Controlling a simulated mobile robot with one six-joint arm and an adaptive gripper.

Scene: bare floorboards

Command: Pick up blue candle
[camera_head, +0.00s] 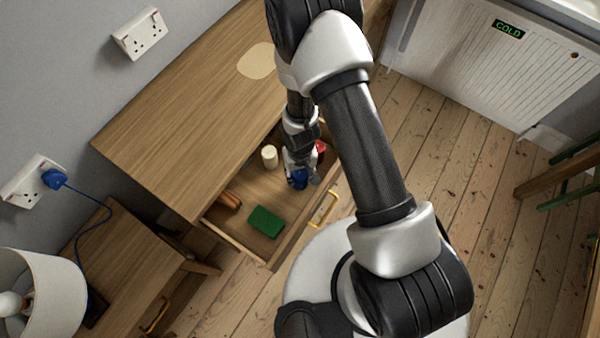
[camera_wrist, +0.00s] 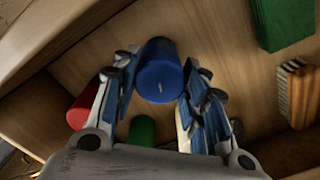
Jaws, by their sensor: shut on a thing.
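The blue candle (camera_wrist: 160,72) is a short cylinder with a wick on its top, seen between my fingers in the wrist view. My gripper (camera_wrist: 158,90) has one finger on each side of it and is shut on it. In the head view the blue candle (camera_head: 299,179) shows at the end of my gripper (camera_head: 302,172), inside or just above the open drawer (camera_head: 240,240). I cannot tell whether it still touches the drawer floor.
The drawer also holds a white candle (camera_head: 269,156), a green block (camera_head: 265,222), a brown striped item (camera_head: 229,200) and a red item (camera_head: 320,148). The wooden cabinet top (camera_head: 180,130) rises behind the drawer.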

